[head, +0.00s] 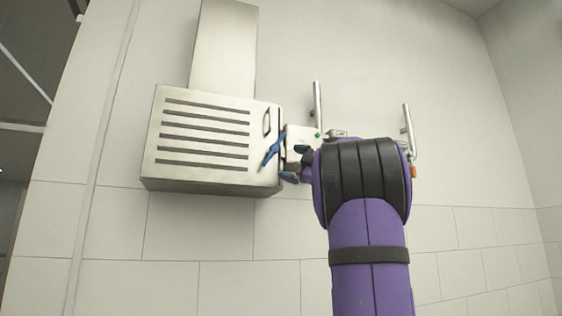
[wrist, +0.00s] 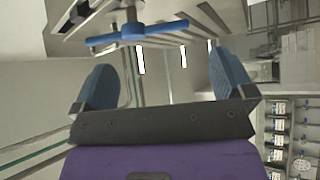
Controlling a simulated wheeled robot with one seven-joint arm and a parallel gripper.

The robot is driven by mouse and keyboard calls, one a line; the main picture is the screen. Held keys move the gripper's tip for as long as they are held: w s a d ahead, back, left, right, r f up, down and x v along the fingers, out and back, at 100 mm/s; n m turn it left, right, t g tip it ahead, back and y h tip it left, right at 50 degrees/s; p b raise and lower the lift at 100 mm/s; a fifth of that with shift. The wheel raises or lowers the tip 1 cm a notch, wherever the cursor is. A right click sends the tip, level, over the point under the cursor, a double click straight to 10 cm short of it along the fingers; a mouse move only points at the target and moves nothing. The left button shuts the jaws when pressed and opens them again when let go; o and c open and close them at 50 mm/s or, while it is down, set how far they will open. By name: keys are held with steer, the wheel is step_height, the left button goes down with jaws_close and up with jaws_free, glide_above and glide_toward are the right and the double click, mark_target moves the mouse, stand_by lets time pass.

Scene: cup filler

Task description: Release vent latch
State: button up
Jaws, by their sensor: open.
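The vent (head: 205,105) is a metal box with dark horizontal slots on the tiled wall, with a duct rising above it. The blue vent latch (head: 272,148) is a slanted bar on the right part of its front. In the wrist view the blue latch (wrist: 142,35) spans the upper middle, on a short post, ahead of the fingers. My gripper (head: 293,165) is just right of and below the latch, partly hidden by my purple arm. In the wrist view my gripper (wrist: 163,62) is open, its blue fingers wide apart with nothing between them. No contact with the latch is visible.
A white box with a green light (head: 300,137) sits right of the vent, partly hidden. Vertical metal bars (head: 317,103) stand on the wall, another (head: 408,125) farther right. In the wrist view a rack of several small items (wrist: 281,128) is at the right.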

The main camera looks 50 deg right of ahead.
steer(key=shift+v, duration=1.15)
